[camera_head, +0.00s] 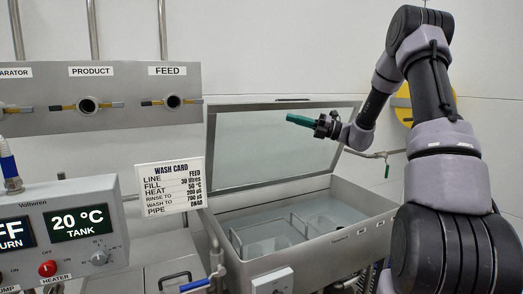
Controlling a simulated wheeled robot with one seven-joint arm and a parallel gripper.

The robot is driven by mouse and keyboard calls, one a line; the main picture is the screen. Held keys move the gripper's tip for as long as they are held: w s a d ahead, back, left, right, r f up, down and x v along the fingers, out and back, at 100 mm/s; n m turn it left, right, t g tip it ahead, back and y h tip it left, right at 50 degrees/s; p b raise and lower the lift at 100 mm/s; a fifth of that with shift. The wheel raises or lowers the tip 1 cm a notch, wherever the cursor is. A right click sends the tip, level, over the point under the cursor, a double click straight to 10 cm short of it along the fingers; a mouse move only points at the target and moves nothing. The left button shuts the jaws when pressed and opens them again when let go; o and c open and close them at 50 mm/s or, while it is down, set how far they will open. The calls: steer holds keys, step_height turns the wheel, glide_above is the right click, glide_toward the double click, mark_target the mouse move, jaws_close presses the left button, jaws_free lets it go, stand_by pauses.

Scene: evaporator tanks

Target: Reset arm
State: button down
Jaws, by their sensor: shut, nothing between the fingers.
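My arm rises on the right and bends over toward the middle of the view. My gripper (291,118), with green fingers, points left in front of the open glass lid of the tank. It is shut and empty. It is apart from the lid, as far as this one view shows.
The open steel tank (243,270) stands below my gripper, its glass lid (255,145) raised. A wash card (170,187) and a control box (118,222) reading 20 °C are at left. A steel panel (130,72) has PRODUCT and FEED ports. Open air lies left of the gripper.

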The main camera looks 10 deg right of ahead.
steer(key=s+a+r+n+g+h, duration=0.1)
steer(key=s+a+n+g+h, duration=0.3)
steer(key=s+n, duration=0.5)
steer(key=s+a+r+n+g+h, duration=0.1)
steer(key=s+a+n+h, duration=0.35)
steer(key=s, duration=0.75)
steer(key=s+d+r+n+t+h, duration=0.1)
steer(key=s+d+n+t+h, duration=0.5)
steer(key=s+d+n+h, duration=0.3)
steer(key=s+d+n, duration=0.3)
steer(key=s+n, duration=0.1)
steer(key=n, duration=0.2)
steer(key=shift+d+n, duration=0.15)
steer(key=shift+n, duration=0.2)
steer(key=shift+h, duration=0.25)
